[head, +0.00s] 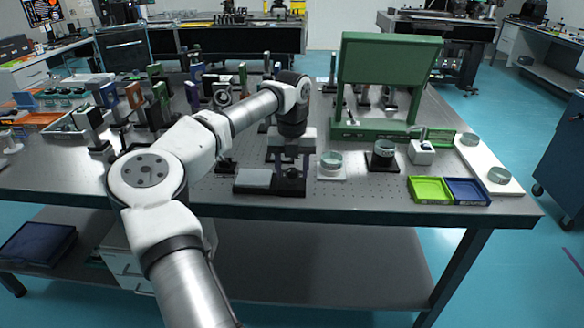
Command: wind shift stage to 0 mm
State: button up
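My arm reaches over the optical table (400,202) in the head view. My gripper (291,153) points down near the front middle of the table.
Right of the gripper stand a round glass dish on a white base (331,166) and a dark round mount (382,155). A green frame (388,62) rises behind them. Green (430,190) and blue (467,191) trays lie at the front right. Several upright optics crowd the left.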

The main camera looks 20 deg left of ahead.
aim_at(292, 171)
jog(key=shift+r, duration=0.1)
notch_tip(292, 171, up, 14)
jog(key=b, duration=0.1)
jog(key=shift+f, duration=0.2)
dwell(0.4)
